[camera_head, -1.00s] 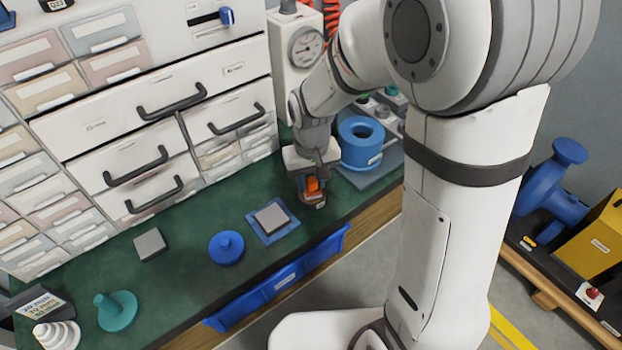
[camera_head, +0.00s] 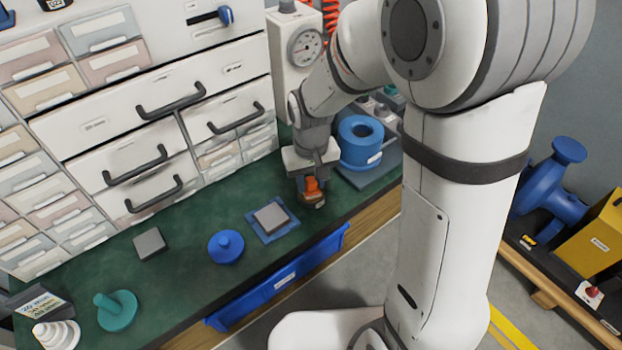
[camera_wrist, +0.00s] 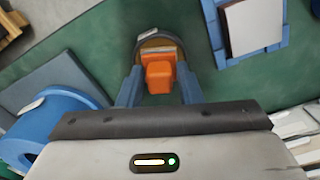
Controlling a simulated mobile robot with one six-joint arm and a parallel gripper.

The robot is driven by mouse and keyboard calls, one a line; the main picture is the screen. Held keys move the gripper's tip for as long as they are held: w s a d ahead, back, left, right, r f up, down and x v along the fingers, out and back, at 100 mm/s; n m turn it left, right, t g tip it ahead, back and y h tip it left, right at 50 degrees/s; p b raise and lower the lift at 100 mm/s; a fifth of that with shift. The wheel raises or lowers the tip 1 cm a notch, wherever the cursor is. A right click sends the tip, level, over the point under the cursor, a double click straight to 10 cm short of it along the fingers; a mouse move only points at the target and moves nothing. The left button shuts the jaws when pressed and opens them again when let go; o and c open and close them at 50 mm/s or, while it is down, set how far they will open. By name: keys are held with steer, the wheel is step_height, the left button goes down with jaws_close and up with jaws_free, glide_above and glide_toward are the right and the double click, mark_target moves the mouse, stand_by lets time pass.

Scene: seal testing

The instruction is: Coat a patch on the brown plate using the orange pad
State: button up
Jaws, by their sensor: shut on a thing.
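The orange pad (camera_head: 312,186) is between the fingers of my gripper (camera_wrist: 160,92); it also shows in the wrist view (camera_wrist: 159,76). My gripper is shut on it and points down near the front edge of the bench. Directly below the pad is a low round brown dish (camera_head: 314,203) with a white label, its far rim curving past the pad in the wrist view (camera_wrist: 158,36). I cannot tell whether pad and dish touch. A square plate (camera_head: 271,216), greyish-brown on top, lies in a blue holder (camera_head: 287,233) left of my gripper, apart from it.
A blue disc with a knob (camera_head: 226,247), a grey square block (camera_head: 150,243) and a teal disc (camera_head: 117,309) stand further left on the green bench. A blue ring (camera_head: 360,142) stands right of my gripper. Drawers (camera_head: 150,180) line the back.

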mark_target(311, 179)
step_height(311, 179, up, 7)
steer(key=p, duration=0.6)
stand_by(0.4)
stand_by(0.7)
